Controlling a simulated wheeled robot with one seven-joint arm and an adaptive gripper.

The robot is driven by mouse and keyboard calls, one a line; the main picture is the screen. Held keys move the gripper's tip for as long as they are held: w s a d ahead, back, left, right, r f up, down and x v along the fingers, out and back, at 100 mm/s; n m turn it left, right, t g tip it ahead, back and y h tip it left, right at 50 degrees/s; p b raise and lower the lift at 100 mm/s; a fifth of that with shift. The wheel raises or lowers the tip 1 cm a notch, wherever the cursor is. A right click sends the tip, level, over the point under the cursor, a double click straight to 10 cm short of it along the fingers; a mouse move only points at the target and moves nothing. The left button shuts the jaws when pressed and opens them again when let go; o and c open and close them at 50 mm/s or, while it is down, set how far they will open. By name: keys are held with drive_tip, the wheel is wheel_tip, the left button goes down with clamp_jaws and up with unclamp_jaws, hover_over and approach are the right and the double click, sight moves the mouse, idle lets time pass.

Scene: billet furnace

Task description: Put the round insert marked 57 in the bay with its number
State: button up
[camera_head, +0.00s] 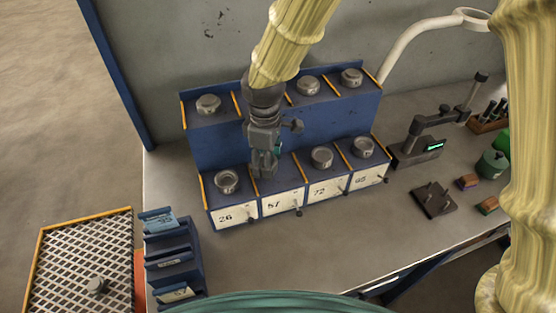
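A blue two-tier rack (235,150) stands on the bench with round metal inserts in its bays. The front bays carry white plates that read 26 (228,217), 57 (282,203), 72 (325,189) and what looks like 65 (368,176). My gripper (263,172) points down at the front bay marked 57, its fingertips low over that bay. The fingers look close together. I cannot tell whether they hold an insert, and the bay floor is hidden behind them. A round metal piece (97,286) lies on the mesh tray at the lower left; no number is readable on it.
The mesh tray (70,250) has an orange rim. A blue stepped card holder (172,262) stands beside it. A clamp stand with a green display (428,147), a dark pronged block (434,199) and small blocks are at the right. The bench before the rack is clear.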

sight(277, 173)
drive_tip(key=shift+w+d, duration=0.55)
drive_tip(key=shift+d, duration=0.2)
drive_tip(key=shift+w+d+p, duration=0.2)
drive_tip(key=shift+d+p, duration=0.2)
drive_tip(key=shift+d+f, duration=0.2)
drive_tip(key=shift+f, duration=0.1)
drive_tip(key=shift+w+f+p, duration=0.1)
drive_tip(key=shift+f+p, duration=0.85)
drive_tip(key=shift+f, duration=0.65)
drive_tip(key=shift+f, duration=0.15)
drive_tip(key=o, duration=1.5)
drive_tip(key=shift+r+b, duration=1.6)
drive_tip(key=shift+r, duration=4.55)
